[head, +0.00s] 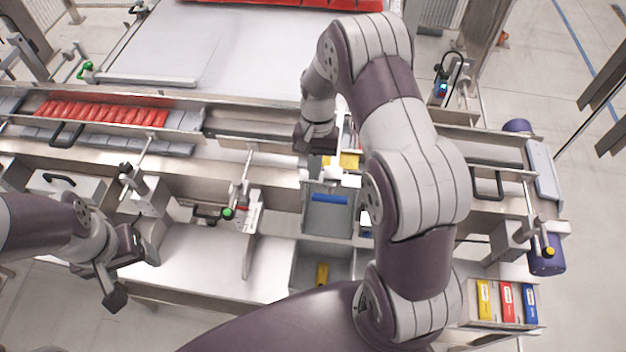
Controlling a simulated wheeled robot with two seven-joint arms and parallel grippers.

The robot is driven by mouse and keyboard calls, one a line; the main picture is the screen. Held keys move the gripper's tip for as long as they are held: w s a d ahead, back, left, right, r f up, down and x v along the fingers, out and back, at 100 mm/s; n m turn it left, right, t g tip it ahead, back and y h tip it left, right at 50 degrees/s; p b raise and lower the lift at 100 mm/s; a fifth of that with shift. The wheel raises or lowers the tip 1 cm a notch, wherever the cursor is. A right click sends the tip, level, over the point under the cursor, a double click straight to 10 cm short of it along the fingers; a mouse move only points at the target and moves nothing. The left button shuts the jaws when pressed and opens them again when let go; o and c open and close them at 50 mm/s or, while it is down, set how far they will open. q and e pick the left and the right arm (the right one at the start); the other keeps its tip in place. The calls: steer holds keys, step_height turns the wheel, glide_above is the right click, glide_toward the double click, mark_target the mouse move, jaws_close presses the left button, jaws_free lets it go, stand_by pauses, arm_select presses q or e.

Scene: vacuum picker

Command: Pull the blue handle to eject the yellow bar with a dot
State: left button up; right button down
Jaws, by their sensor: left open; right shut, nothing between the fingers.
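My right gripper (317,142) is shut and empty. It points down over the conveyor's rail, just left of a yellow piece (349,160); I cannot tell whether they touch. A blue bar-shaped piece (329,198) lies in the upper grey bin (328,220) below that gripper; I cannot tell whether it is the handle. A yellow bar (322,273) lies in the lower grey bin (300,268). No dot can be made out on either yellow piece. My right arm hides the area to the right. My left gripper (136,277) is open and empty at the lower left, away from the bins.
A row of red packs (102,111) lies on the conveyor at the left. A green-tipped knob (228,212) stands left of the bins. Yellow (484,300), red (507,302) and blue (530,303) packs sit in a tray at the lower right. The metal tabletop (195,255) has free room.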

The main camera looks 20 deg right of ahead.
arm_select(q)
steer(key=r+p, duration=0.2)
steer(key=r, duration=0.1)
steer(key=shift+s+d+r, duration=0.1)
steer(key=shift+s, duration=0.25)
arm_select(e)
steer(key=s+a, duration=0.4)
steer(key=s, duration=0.3)
steer(key=s+a, duration=0.4)
steer(key=s, duration=0.3)
steer(key=shift+s+a, duration=0.15)
steer(key=shift+s, duration=0.2)
